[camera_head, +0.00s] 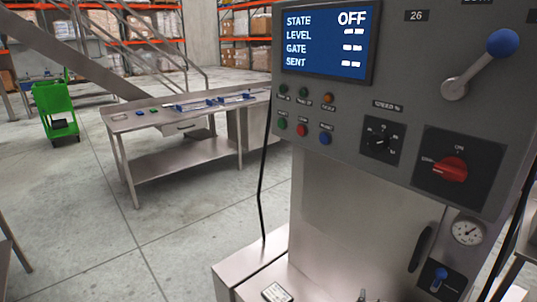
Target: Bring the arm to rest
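Neither of my arms nor grippers shows clearly in the head view. A small dark piece (363,296) pokes up at the bottom edge, too cut off to tell what it is. A grey machine panel (400,75) fills the right side. Its blue screen (326,40) reads STATE OFF, with dashes for LEVEL, GATE and SENT. A red rotary switch (451,169) sits on a black plate, its handle roughly level. A lever with a blue knob (502,43) points up and right. A black speed dial (380,142) sits below the screen.
A pressure gauge (467,231) and a small blue-handled valve (438,279) are low on the machine. A steel workbench (186,116) with blue items stands behind left. A green cart (54,110) is farther left. Open concrete floor (75,225) lies at lower left.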

